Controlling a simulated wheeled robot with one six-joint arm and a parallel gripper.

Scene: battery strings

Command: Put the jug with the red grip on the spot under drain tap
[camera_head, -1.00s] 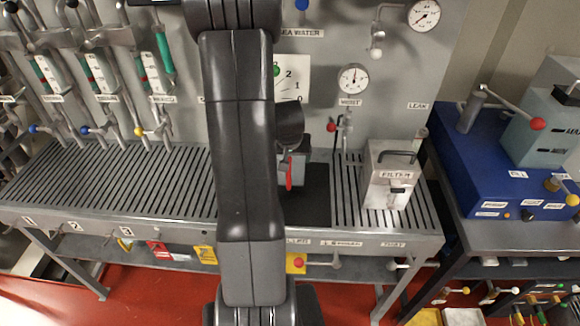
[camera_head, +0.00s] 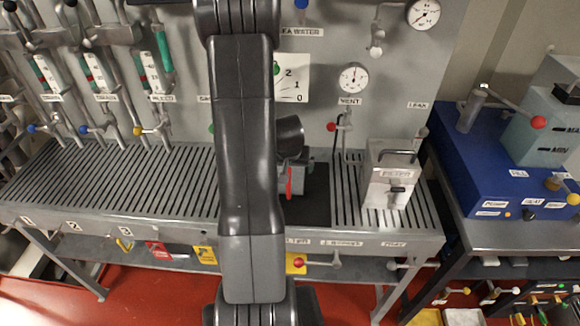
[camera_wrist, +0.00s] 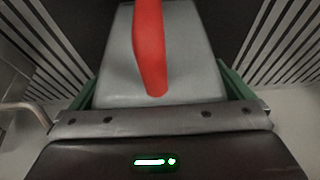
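The jug (camera_head: 298,182) is a grey box-like vessel with a red grip (camera_head: 289,182). It is over the dark panel in the bench, right of my arm. In the wrist view the grey jug (camera_wrist: 185,80) fills the middle, its red grip (camera_wrist: 149,45) pointing up the picture. My gripper's green fingers (camera_wrist: 160,90) lie close against both sides of the jug. I cannot tell whether its base touches the panel. A tap with a blue knob (camera_head: 84,130) hangs below a label that seems to read drain (camera_head: 107,98). The slatted bench (camera_head: 120,185) below it is clear.
A metal filter jug (camera_head: 388,185) stands on the slats at the right. Other taps with blue (camera_head: 32,129) and yellow (camera_head: 138,131) knobs flank the drain tap. A vent gauge (camera_head: 353,78) is on the wall. A blue machine (camera_head: 490,170) stands at the far right.

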